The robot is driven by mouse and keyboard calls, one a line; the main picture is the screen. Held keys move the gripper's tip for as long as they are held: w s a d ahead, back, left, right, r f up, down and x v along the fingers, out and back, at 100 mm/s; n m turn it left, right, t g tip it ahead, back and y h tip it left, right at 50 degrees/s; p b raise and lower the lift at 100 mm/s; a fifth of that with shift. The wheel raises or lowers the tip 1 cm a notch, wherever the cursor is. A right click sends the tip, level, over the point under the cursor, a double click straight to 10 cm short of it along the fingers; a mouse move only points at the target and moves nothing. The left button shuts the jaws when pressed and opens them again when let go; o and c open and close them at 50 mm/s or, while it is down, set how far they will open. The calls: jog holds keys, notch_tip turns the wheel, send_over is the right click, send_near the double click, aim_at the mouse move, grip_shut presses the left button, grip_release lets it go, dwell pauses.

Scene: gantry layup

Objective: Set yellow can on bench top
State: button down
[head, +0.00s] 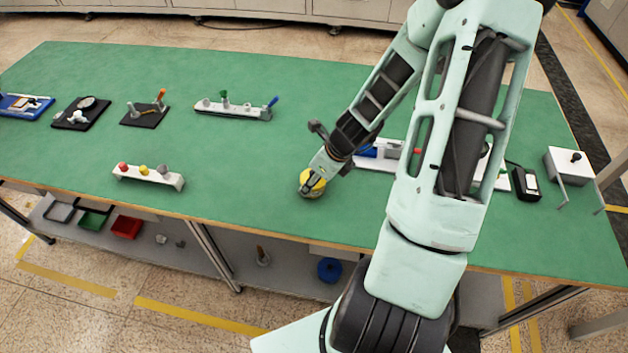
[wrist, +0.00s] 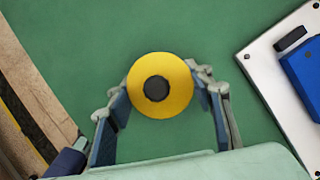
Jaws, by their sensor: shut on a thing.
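The yellow can (head: 314,179) is at the front middle of the green bench top (head: 240,163) in the head view. In the wrist view the can (wrist: 176,108) shows from above as a yellow disc with a dark round centre. My gripper (head: 311,187) is shut on the can, with a finger on each side of it in the wrist view (wrist: 162,100). The can is over the bench top near its front edge. I cannot tell whether its base touches the surface, since its underside is hidden.
A white block with coloured knobs (head: 148,177) stands to the left. A white plate with a blue part (wrist: 300,70) lies to the right of the can. A black device (head: 526,184) is further right. The bench's front edge (wrist: 45,115) is close; green surface around the can is clear.

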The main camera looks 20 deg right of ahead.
jog(key=c, duration=1)
grip_release()
jog(key=shift+o, duration=0.2)
jog(key=shift+r, duration=0.1)
jog(key=p+v, duration=0.1)
jog(key=v, duration=1.1)
jog(key=shift+p, duration=0.3)
jog(key=shift+d, duration=0.1)
